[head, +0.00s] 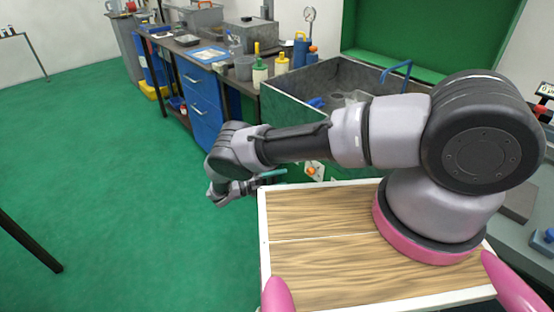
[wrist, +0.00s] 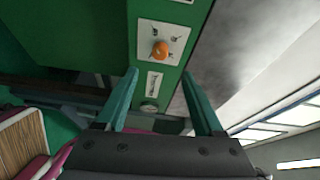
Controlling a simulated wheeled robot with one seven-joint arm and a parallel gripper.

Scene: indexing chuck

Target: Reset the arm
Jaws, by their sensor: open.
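My arm stretches to the left across the head view from its pink-ringed base. My gripper is at its far end, partly hidden by the wrist, with a teal finger (head: 272,173) showing there. In the wrist view my gripper (wrist: 160,85) is open, its two teal fingers apart with nothing between them. Ahead of the fingers is a green machine panel (wrist: 185,75) with an orange knob (wrist: 160,49) on a white plate. The knob also shows in the head view (head: 311,171), just right of the gripper. The fingers do not appear to touch it.
A large grey tub-like machine (head: 300,95) with a green back stands behind my arm. A workbench with blue drawers (head: 203,100) carries bottles and boxes to its left. A wood-topped surface (head: 320,250) lies below my arm. The green floor (head: 110,180) at left is mostly clear.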

